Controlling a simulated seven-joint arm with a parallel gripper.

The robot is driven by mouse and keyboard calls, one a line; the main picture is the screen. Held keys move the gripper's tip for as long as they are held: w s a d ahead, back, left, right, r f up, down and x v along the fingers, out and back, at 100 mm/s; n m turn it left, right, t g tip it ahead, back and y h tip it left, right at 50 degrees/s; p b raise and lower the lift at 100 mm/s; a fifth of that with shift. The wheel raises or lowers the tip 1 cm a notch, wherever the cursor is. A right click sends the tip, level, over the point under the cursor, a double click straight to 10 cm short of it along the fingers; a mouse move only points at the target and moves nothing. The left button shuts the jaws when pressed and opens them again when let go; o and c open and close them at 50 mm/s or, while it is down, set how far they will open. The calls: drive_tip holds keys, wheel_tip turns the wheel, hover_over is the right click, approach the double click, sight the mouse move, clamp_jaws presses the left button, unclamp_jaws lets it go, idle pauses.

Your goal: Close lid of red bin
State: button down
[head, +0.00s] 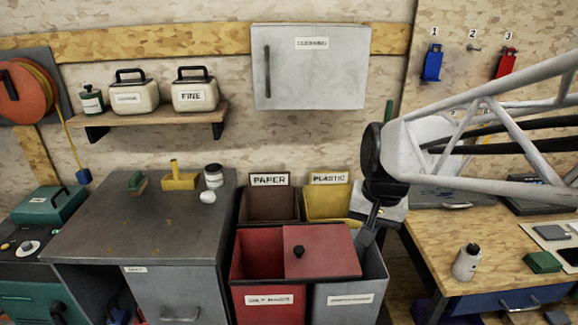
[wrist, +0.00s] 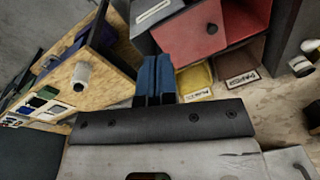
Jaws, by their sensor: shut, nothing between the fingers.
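The red bin (head: 262,299) stands at the front left of a group of bins, with a label on its front. Its red lid (head: 325,262) is flat and has a black knob (head: 298,251). The lid lies shifted to the right, partly over the grey bin, leaving the left part of the red bin's top open. My gripper (head: 366,238) is shut and empty at the lid's right side. In the wrist view the blue fingers (wrist: 155,80) are together beside the lid (wrist: 188,32) and knob (wrist: 212,29). I cannot tell whether they touch the lid.
The grey bin (head: 343,300) stands right of the red one. The brown paper bin (head: 268,206) and yellow plastic bin (head: 326,202) are behind. A metal cabinet (head: 130,225) is at left. A wooden workbench (head: 440,245) with a white bottle (head: 466,263) is at right.

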sight(308, 252)
drive_tip(key=w+f+m+g, duration=0.1)
drive_tip(key=w+f+m, duration=0.2)
drive_tip(key=w, duration=0.6)
drive_tip(key=w+a+f+m+g+y, duration=0.1)
drive_tip(key=w+f+m, duration=0.2)
drive_tip(key=w+f, duration=0.5)
drive_tip(key=w+f+m+g+y, duration=0.1)
drive_tip(key=w+f+m, duration=0.2)
drive_tip(key=w+f, duration=0.3)
drive_tip(key=w, duration=0.4)
drive_tip(key=shift+w+a, duration=0.3)
drive_tip(key=shift+w, duration=0.1)
drive_tip(key=shift+f, duration=0.1)
